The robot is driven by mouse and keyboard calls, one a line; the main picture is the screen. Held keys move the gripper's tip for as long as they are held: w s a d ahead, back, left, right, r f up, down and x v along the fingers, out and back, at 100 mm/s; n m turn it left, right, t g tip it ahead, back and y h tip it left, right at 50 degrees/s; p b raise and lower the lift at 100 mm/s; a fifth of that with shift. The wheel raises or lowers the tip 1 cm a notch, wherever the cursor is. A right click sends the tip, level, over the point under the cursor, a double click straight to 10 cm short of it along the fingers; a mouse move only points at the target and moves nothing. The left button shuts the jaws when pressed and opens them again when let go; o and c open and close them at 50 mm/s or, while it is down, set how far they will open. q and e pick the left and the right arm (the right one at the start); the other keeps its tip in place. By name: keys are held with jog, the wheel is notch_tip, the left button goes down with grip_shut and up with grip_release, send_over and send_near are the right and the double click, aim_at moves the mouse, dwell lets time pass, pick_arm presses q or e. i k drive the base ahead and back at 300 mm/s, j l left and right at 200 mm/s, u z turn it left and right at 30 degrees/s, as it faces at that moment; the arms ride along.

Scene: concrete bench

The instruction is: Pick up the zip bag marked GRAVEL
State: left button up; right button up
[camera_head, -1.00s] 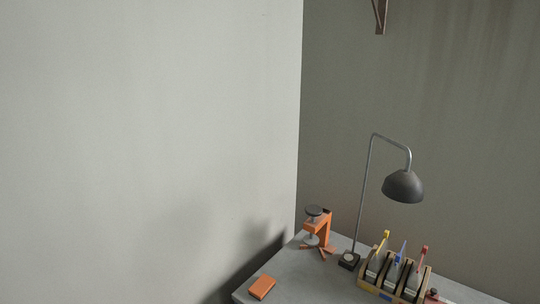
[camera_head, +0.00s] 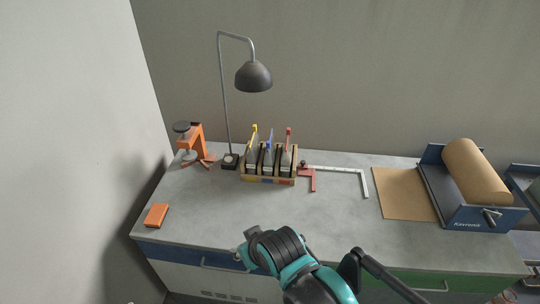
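A small wooden rack (camera_head: 268,180) stands near the back of the concrete bench. It holds three narrow, upright, greyish bag-like items side by side. One has a yellow top (camera_head: 254,130), one a blue top (camera_head: 268,136) and one a red top (camera_head: 289,133). Their markings are too small to read, so I cannot tell which is marked GRAVEL. A teal and black part of my own arm shows at the bottom centre, in front of the bench and well apart from the rack. I make out no gripper fingers in the view.
A black desk lamp (camera_head: 254,77) rises behind the rack. An orange clamp (camera_head: 191,143) and orange block (camera_head: 157,215) are left. A red-and-silver square (camera_head: 340,171) lies right of the rack. A blue paper-roll holder (camera_head: 477,212) stands far right. The middle of the bench (camera_head: 225,215) is clear.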

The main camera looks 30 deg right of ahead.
aim_at(270, 155)
jog(key=k+l+z, duration=0.25)
jog(key=z, duration=0.2)
jog(key=k+l+z, duration=0.2)
jog(key=l+z, duration=0.25)
jog(key=j, duration=0.1)
